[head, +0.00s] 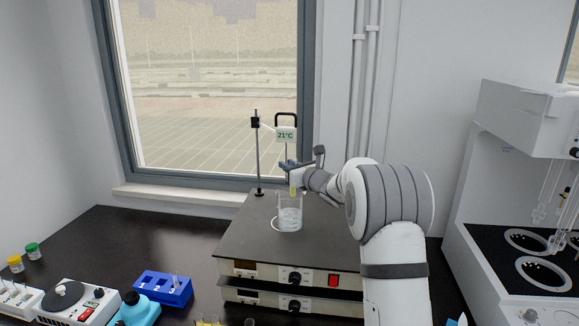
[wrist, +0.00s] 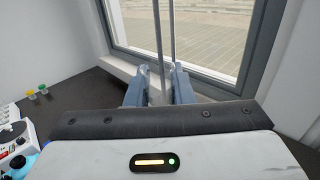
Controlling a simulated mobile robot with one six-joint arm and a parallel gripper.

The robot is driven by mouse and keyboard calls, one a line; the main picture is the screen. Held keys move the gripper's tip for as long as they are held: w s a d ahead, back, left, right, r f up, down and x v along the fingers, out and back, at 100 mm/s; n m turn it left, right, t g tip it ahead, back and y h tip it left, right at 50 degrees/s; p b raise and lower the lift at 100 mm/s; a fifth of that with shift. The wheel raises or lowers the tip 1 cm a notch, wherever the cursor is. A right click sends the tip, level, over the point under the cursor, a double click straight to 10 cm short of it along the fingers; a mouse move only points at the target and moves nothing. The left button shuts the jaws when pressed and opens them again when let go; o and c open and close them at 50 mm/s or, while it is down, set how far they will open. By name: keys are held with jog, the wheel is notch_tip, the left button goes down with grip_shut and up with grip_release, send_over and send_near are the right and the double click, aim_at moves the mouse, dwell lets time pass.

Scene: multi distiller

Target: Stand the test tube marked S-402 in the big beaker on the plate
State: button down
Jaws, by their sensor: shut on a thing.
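My gripper (head: 288,166) is above the hot plate (head: 246,232) in the head view, with its fingers shut on a test tube (head: 292,188) with yellowish contents. The tube hangs down at the mouth of the big glass beaker (head: 289,215), its lower end at or just inside the rim; I cannot tell exactly how deep. The beaker stands upright on the plate and holds clear liquid. The tube's marking cannot be read. In the wrist view the two blue-grey fingers (wrist: 157,90) close around a pale thing whose detail is unclear.
A stand (head: 258,155) with a 21°C display (head: 286,134) rises behind the beaker. A blue rack (head: 162,288), a teal-based device (head: 135,310) and a white mixer (head: 82,300) stand at front left. A white machine (head: 520,200) is at right.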

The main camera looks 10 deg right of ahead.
notch_tip(320, 180, down, 8)
jog(key=b, duration=0.7)
jog(key=shift+r, duration=0.15)
jog(key=c, duration=1.2)
grip_release()
jog(key=shift+o, duration=0.2)
jog(key=shift+w+r, duration=0.1)
jog(key=shift+r+p, duration=1.35)
jog(key=shift+r, duration=1.05)
